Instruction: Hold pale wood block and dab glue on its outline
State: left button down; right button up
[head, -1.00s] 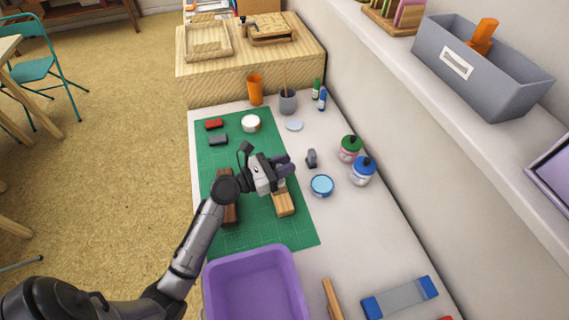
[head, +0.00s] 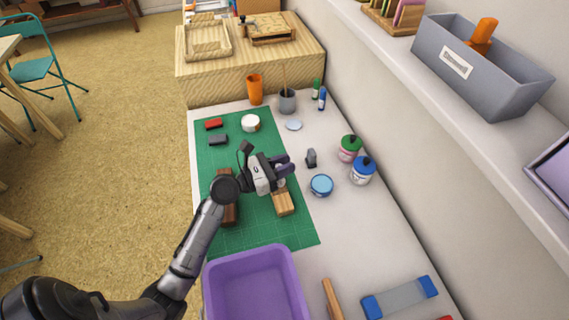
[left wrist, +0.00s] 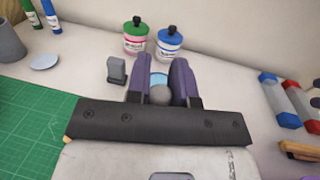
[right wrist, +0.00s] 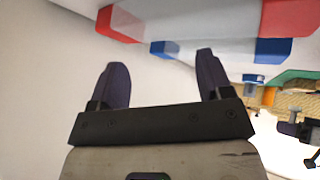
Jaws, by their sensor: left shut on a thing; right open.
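The pale wood block (head: 284,203) lies on the green cutting mat (head: 265,232) in the head view. My left gripper (head: 284,168) is at its far end, shut on a grey round knob (left wrist: 160,94) that appears to belong to the block; the palm hides most of the block in the left wrist view. Two bottles, one with a green top (head: 350,148) and one with a blue top (head: 362,170), stand to the right.
A dark brown block (head: 230,208) lies left of the pale one. A purple bin (head: 254,252) stands in front. A small grey piece (head: 311,158), a white round pot (head: 250,123) and a grey cup (head: 287,101) stand beyond. The wall shelf (head: 385,45) runs along the right.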

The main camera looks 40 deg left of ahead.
jog(key=w+a+r+n+g+y, duration=0.1)
jog(key=w+a+r+y, duration=0.15)
jog(key=a, duration=0.75)
jog(key=w+a+r+n+y, duration=0.1)
jog(key=w+a+y, duration=0.15)
jog(key=a, duration=0.75)
jog(key=n+g, duration=0.3)
send_near(285, 206)
jog(key=shift+x, duration=5.05)
jog(key=c, duration=0.8)
jog(key=shift+o, duration=0.2)
